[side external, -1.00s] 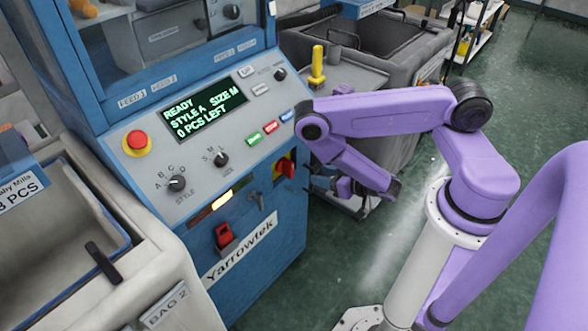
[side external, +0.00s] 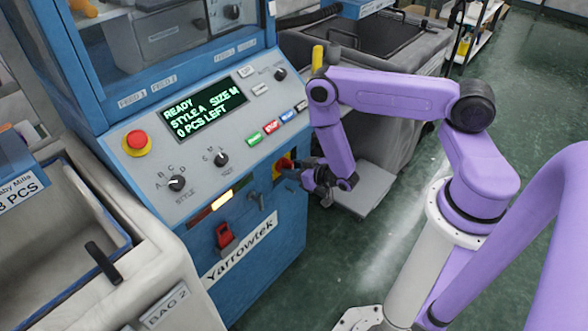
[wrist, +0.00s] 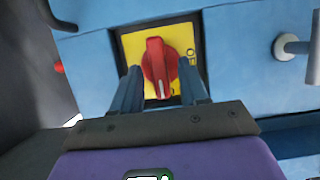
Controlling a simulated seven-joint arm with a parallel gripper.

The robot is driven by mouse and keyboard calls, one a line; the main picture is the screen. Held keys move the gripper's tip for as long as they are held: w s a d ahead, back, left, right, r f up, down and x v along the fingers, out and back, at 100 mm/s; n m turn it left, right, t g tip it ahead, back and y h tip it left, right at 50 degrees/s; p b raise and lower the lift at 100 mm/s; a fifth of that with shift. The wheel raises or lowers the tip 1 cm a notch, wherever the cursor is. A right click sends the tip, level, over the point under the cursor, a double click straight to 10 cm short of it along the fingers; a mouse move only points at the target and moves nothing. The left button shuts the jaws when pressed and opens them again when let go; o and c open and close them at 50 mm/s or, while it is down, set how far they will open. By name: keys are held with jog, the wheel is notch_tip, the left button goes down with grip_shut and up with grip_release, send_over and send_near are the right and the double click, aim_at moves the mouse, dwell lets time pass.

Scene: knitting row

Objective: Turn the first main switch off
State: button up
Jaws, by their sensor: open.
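The main switch is a red rotary handle on a yellow plate, on the front of the blue machine. In the side view the switch (side external: 283,163) is partly hidden by my gripper (side external: 292,174), which is at the machine front. In the wrist view my gripper (wrist: 161,88) is open, one finger on each side of the handle's lower part. Contact with the handle cannot be told.
The display (side external: 205,110) reads "READY, STYLE A, SIZE M, 0 PCS LEFT". A red emergency button (side external: 137,140), knobs and coloured buttons sit on the sloped panel. A lit indicator (side external: 222,200) glows on the front.

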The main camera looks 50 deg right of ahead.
grip_shut()
jog(key=shift+a+f+n+t+h, duration=0.2)
jog(key=shift+n+t+h, duration=0.3)
jog(key=shift+n+h, duration=1.2)
jog(key=shift+a+f+n+t+h, duration=0.25)
jog(key=shift+n+t+h, duration=0.3)
jog(key=shift+n, duration=2.2)
jog(key=shift+a+f+n+t+h, duration=0.2)
jog(key=shift+n+t+h, duration=0.25)
jog(key=shift+n+h, duration=1.25)
jog(key=shift+n+y, duration=0.55)
jog(key=shift+n, duration=0.1)
